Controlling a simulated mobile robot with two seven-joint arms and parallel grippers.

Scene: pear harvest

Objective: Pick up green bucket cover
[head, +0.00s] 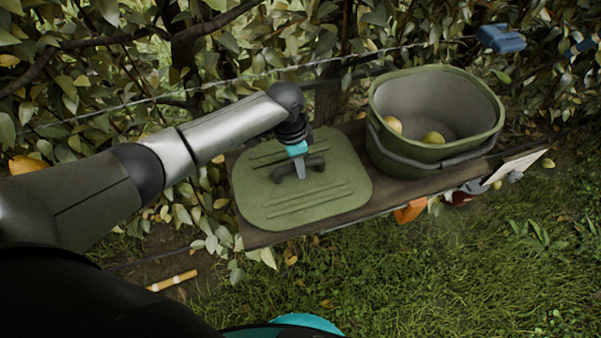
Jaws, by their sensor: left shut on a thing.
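The green bucket cover (265,205) is a rounded, ribbed green lid with a dark handle at its middle. It lies flat over the left part of a wooden shelf, or just above it; I cannot tell which. My left gripper (300,170) comes down from above and is shut on the cover at its handle. The gripper and arm hide part of the cover's far side. The green bucket (425,160) stands open on the shelf to the right of the cover, with pears (432,138) inside. My right gripper is not in view.
The wooden shelf (405,190) runs from centre to right. A wire and leafy branches are behind it. A blue object (501,38) is at the upper right. An orange object (410,211) hangs below the shelf's front edge. Grass lies in front.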

